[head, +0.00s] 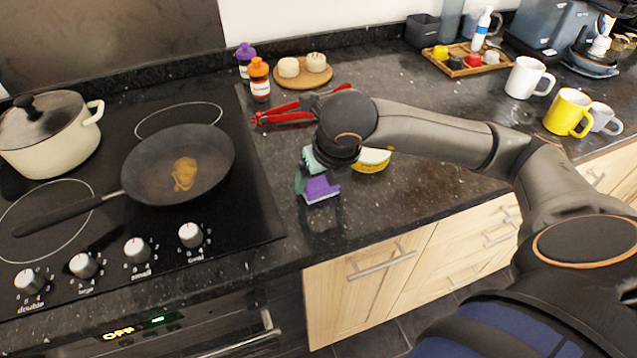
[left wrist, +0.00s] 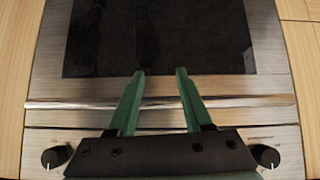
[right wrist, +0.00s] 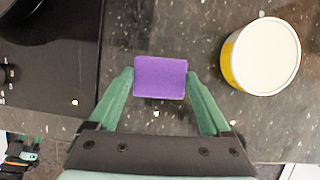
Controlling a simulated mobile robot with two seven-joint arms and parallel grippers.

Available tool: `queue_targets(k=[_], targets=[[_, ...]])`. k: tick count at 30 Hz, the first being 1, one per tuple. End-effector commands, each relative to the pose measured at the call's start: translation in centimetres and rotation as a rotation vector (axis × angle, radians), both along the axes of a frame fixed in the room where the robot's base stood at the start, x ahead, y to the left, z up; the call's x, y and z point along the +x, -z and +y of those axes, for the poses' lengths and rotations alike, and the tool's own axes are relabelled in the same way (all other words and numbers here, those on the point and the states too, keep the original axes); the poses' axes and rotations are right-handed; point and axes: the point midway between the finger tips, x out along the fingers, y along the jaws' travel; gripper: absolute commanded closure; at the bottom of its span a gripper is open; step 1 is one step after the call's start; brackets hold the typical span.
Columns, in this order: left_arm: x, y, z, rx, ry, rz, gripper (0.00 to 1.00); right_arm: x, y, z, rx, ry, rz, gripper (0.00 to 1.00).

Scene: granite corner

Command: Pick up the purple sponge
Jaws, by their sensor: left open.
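The purple sponge (head: 321,189) is at the stone counter's front part, just right of the hob, in the head view. It also shows in the right wrist view (right wrist: 160,77), between the green fingertips. My right gripper (head: 306,174) points down at it, with one finger against each side of the sponge; it is shut on it. Whether the sponge is clear of the counter is hard to tell. My left gripper (left wrist: 160,73) is open and empty, in front of the oven door with its metal handle; it is not in the head view.
A yellow and white tub (head: 371,160) stands just right of the sponge. Red-handled tongs (head: 285,115) lie behind my right wrist. A frying pan (head: 178,165) and a white pot (head: 50,140) stand on the hob at left. Mugs (head: 527,77) stand at the back right.

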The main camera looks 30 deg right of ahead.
Motion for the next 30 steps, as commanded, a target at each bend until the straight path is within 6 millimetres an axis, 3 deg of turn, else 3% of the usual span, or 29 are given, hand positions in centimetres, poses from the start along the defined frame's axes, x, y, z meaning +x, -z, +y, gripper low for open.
queue_targets(k=[1, 14, 23, 30], targets=[[0.0, 0.0, 0.0, 0.0, 0.0, 0.0, 0.5, 0.0, 0.0, 0.0, 0.0, 0.0, 0.0, 0.25], [0.0, 0.0, 0.0, 0.0, 0.0, 0.0, 0.5, 0.0, -0.1, 0.0, 0.0, 0.0, -0.001, 0.72], [0.0, 0.1, 0.0, 0.0, 0.0, 0.001, 0.5, 0.0, -0.3, 0.0, 0.0, 0.0, -0.002, 0.72], [0.0, 0.5, 0.0, 0.0, 0.0, 0.001, 0.5, 0.2, -3.1, 0.1, 0.002, 0.0, -0.008, 0.72]])
